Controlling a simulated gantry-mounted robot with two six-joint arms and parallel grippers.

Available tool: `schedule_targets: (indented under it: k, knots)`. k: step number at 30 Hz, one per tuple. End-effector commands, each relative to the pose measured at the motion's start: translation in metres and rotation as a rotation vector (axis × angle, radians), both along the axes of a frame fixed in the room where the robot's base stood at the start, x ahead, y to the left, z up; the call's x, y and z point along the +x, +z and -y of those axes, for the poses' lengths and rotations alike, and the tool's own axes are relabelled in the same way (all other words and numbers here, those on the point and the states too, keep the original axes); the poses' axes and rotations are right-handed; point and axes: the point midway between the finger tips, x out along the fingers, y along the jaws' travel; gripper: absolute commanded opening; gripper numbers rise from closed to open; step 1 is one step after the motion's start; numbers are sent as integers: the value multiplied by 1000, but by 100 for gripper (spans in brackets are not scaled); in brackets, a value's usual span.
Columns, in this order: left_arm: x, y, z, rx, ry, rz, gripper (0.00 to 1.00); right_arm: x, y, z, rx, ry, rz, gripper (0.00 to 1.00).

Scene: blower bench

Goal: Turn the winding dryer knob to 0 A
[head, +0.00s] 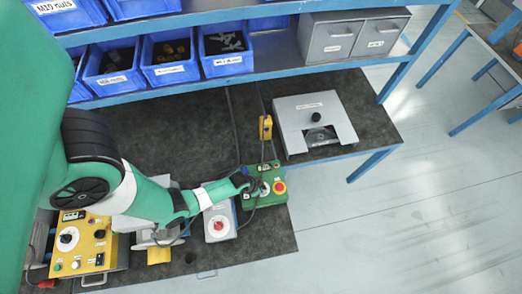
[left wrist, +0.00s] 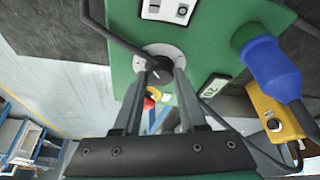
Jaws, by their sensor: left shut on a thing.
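A green control box (head: 271,170) stands on the dark bench mat, with a red mushroom button on a yellow ring (head: 280,187) on its top. My left gripper (head: 252,184) reaches over its left part. In the left wrist view, my left gripper (left wrist: 161,80) is shut on a black knob (left wrist: 158,66) that sits on a pale round dial (left wrist: 146,58). The dial's figures are too small to read, so I cannot tell the setting. The fingers hide part of the knob. My right gripper is not in view.
A grey box with a red knob (head: 219,226) and a yellow panel (head: 97,240) stand left of the green box. A yellow pendant (head: 265,128) and a grey unit (head: 318,105) stand behind. A blue plug (left wrist: 268,66) is close to the gripper. Blue bins (head: 168,60) line the shelf.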

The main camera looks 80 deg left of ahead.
Motion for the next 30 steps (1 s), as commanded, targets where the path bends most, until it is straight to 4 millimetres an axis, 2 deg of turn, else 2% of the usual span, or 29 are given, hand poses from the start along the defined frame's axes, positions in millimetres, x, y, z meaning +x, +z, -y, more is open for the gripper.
schedule_targets:
  k: [5,14,15,19,27,30]
  knots:
    - [0,0,1,0,78,-1,0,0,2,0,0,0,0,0]
    - [0,-1,1,0,87,0,0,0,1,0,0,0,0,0]
    - [0,-1,1,0,87,0,46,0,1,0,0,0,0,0]
    - [0,-1,1,0,87,0,70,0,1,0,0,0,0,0]
    - [0,0,1,-1,86,1,71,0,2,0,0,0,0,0]
    - [-1,6,1,0,86,3,71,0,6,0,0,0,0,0]
